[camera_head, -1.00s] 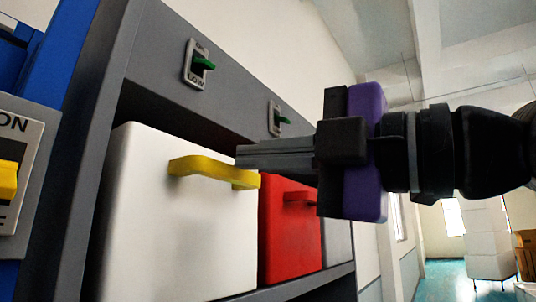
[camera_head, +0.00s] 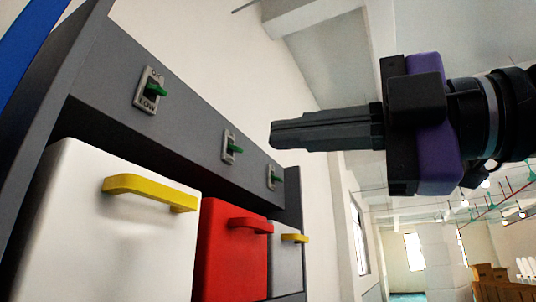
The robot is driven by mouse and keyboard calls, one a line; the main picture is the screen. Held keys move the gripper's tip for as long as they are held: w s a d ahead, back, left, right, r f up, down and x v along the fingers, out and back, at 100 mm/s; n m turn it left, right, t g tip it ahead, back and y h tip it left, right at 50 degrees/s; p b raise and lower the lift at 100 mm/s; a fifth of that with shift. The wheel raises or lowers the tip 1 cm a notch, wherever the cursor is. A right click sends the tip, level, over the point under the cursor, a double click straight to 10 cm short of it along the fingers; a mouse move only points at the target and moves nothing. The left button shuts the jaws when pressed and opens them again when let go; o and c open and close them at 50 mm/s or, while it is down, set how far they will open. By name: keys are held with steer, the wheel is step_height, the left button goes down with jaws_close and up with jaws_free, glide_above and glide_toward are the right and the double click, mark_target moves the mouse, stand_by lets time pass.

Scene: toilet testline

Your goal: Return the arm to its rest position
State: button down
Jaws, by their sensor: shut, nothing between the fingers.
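My gripper (camera_head: 274,135) enters from the right of the head view and points left. Its two grey fingers lie together with nothing between them. It hangs in the air in front of the grey cabinet frame (camera_head: 95,85), apart from it. The black and purple gripper body and the black arm behind it are raised against the wall and ceiling. The rest of the arm is out of the frame.
A white bin (camera_head: 100,250) with a yellow handle (camera_head: 150,190), a red bin (camera_head: 232,262) and a grey bin (camera_head: 287,268) sit in the cabinet. Green switches (camera_head: 157,90) line the panel above. Boxes (camera_head: 490,280) stand far off at right.

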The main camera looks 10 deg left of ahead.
steer(key=shift+s+d, duration=0.1)
steer(key=shift+d, duration=0.15)
